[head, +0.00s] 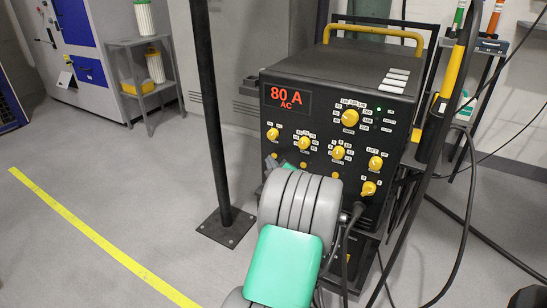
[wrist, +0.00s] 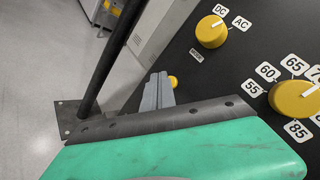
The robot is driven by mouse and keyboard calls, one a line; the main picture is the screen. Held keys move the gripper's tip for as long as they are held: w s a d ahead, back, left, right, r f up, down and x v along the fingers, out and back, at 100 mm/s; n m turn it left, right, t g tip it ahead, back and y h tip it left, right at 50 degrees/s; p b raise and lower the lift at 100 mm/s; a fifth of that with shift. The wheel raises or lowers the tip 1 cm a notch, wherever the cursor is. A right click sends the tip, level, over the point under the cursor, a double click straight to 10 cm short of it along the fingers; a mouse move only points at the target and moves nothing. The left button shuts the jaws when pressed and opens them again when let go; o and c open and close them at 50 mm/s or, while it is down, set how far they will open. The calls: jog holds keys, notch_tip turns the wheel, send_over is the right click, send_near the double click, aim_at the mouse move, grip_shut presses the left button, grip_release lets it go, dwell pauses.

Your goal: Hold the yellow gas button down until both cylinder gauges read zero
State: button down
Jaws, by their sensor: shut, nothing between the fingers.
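A small round yellow button (wrist: 173,82) shows in the wrist view on the black panel, partly hidden behind my fingertips. It carries no readable label, so I cannot confirm it is the gas button. My gripper (wrist: 158,88) is shut and empty, its grey fingers pointing at the panel right beside the button. I cannot tell whether they touch it. In the head view my gripper (head: 271,160) is at the panel's left edge, mostly hidden behind my arm, which also covers the panel's lower left. No cylinder gauges can be seen in either view.
The black welder (head: 345,60) shows a red "80 A AC" display and several yellow knobs (head: 350,117). An AC/DC knob (wrist: 211,32) is above my fingers in the wrist view. A black post (head: 212,120) stands left of the welder. Cables and a torch (head: 455,70) hang at right.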

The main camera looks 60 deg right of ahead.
jog(key=shift+d, duration=0.35)
dwell(0.5)
dwell(3.3)
jog(key=shift+a+p, duration=0.35)
jog(key=shift+a, duration=0.45)
jog(key=shift+s+a+p, duration=0.15)
jog(key=shift+a+p, duration=0.25)
jog(key=shift+a, duration=0.85)
jog(key=shift+s+a+p, duration=0.15)
jog(key=shift+a+p, duration=0.25)
jog(key=shift+a, duration=0.85)
